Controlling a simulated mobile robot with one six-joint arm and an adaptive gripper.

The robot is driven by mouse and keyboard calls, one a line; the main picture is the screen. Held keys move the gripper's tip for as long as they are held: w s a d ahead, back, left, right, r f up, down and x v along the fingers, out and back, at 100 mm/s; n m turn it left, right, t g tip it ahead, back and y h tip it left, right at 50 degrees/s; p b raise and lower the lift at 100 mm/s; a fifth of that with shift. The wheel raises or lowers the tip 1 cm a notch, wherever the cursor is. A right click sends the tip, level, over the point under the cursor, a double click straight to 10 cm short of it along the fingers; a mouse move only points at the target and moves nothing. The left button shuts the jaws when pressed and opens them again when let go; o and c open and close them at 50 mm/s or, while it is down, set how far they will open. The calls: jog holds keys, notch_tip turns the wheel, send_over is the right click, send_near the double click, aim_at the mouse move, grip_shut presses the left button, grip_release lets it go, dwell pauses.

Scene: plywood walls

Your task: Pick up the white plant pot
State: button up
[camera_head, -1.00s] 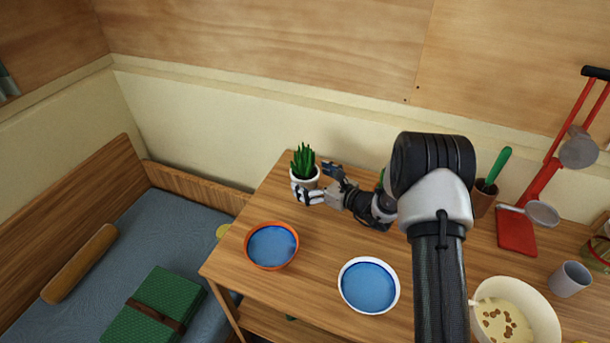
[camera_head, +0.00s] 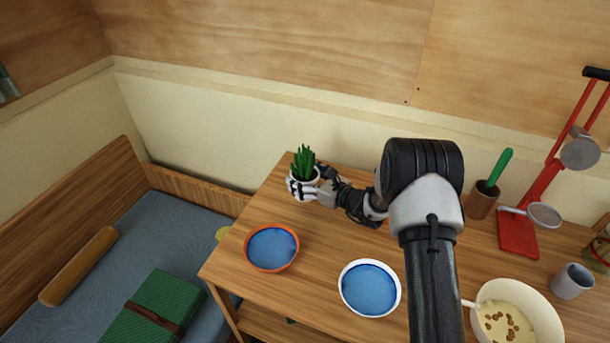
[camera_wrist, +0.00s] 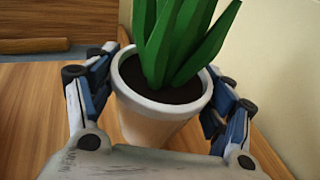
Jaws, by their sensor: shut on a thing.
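The white plant pot (camera_head: 302,183) holds dark soil and a spiky green plant (camera_head: 304,160). It stands upright near the back left corner of the wooden table (camera_head: 330,243). My gripper (camera_head: 304,188) is shut on the pot, with a finger on each side of it. In the wrist view the pot (camera_wrist: 150,122) sits between the two fingers, its rim and soil in plain view. The pot's base is partly hidden, so I cannot tell whether it touches the table.
An orange-rimmed blue bowl (camera_head: 250,262) and a white-rimmed blue bowl (camera_head: 397,296) stand in front. To the right are a brown pot (camera_head: 480,204), a red stand (camera_head: 518,235), a grey cup (camera_head: 572,281) and a cream bowl (camera_head: 543,318). A wall runs close behind.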

jog(key=shift+r, duration=0.1)
jog(key=c, duration=0.7)
jog(key=shift+w+r, duration=0.1)
